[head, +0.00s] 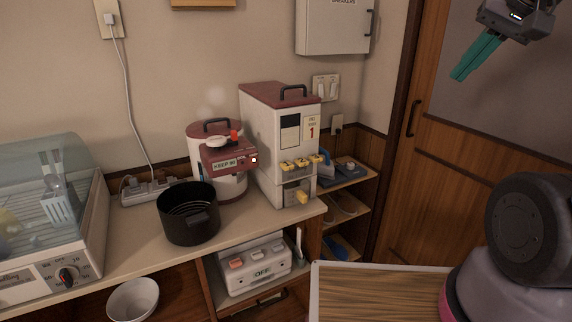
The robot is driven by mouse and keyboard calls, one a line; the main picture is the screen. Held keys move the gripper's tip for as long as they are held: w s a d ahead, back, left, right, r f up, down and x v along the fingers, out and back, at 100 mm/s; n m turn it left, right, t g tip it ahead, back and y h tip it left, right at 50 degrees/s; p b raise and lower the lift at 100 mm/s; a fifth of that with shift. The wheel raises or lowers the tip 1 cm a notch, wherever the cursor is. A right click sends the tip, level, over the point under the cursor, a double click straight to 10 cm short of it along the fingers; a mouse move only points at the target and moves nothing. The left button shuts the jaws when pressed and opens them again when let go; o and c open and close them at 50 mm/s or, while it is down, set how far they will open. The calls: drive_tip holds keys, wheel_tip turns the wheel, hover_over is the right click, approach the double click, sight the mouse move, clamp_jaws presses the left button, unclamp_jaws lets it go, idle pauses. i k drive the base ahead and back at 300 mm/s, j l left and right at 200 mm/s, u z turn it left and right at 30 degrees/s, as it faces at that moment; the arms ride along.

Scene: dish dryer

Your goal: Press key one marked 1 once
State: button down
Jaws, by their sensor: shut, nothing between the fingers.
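A tall white rice-dispenser-like box (260,140) with a dark red lid and a black handle stands on the counter. A row of yellow keys (300,163) sticks out from its front. The marks on the keys are too small to read, so I cannot tell which is key one. A label (311,128) above them shows a red 1. A yellow piece (301,197) sits lower, at a clear drawer. My gripper (458,76) is at the top right, in front of the door, its teal fingers shut and empty, well apart from the box.
A white and red cooker (229,186) and a black pot (189,226) stand left of the box. A dish dryer (95,245) is at the far left. Shelves (345,208) are to the right. A wooden board (375,295) lies in front.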

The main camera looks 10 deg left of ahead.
sight(285, 166)
drive_tip(key=j+z, duration=0.15)
drive_tip(key=j, duration=0.2)
drive_tip(key=k+j+z, duration=0.15)
drive_tip(key=j, duration=0.2)
drive_tip(key=k+j+z, duration=0.15)
drive_tip(key=j, duration=0.25)
drive_tip(key=j+z, duration=0.15)
drive_tip(key=j, duration=0.2)
drive_tip(key=k, duration=0.05)
